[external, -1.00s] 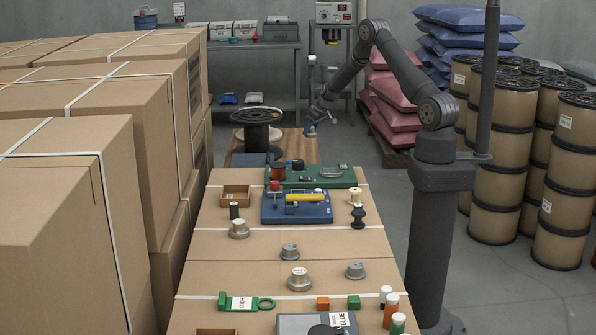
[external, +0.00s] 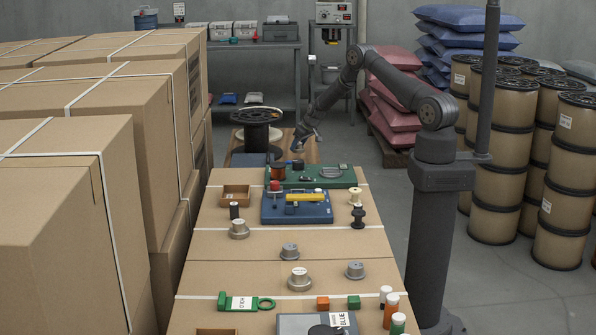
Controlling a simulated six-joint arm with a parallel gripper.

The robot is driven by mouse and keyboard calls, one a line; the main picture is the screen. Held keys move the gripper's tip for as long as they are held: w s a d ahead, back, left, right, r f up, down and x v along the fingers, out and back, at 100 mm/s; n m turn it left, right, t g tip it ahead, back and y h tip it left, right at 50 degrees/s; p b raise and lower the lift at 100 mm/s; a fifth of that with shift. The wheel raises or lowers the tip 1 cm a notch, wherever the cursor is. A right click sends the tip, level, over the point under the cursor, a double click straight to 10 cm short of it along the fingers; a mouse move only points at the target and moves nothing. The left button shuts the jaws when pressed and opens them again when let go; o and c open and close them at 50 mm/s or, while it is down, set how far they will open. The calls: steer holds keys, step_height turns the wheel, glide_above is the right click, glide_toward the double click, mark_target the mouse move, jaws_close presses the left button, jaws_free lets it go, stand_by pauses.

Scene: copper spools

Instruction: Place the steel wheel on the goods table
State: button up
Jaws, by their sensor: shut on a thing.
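My gripper (external: 303,145) is above the wooden-topped surface (external: 300,150) at the far end of the boxes, just beyond the green board (external: 310,177). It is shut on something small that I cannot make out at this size. No steel wheel can be told for certain. Several grey metal flanged pieces stand on the near boxes, among them one with a pale top (external: 299,279) and one at the right (external: 355,270). A grey steel table (external: 255,45) stands against the back wall; I cannot tell which surface is the goods table.
A large black spool (external: 257,130) stands left of my gripper. A blue tray (external: 297,208) with a yellow bar lies on the near boxes. Tall cartons (external: 70,220) wall off the left. Red sacks (external: 390,100) and copper-coloured drums (external: 500,160) stand at the right.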

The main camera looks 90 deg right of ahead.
mark_target(301, 146)
steer(key=shift+w+f, duration=0.1)
steer(key=shift+f, duration=1.95)
steer(key=shift+f, duration=0.15)
steer(key=o, duration=1.1)
steer(key=shift+c, duration=0.2)
steer(key=shift+a+r, duration=0.1)
steer(key=shift+r, duration=0.45)
steer(key=v, duration=1.1)
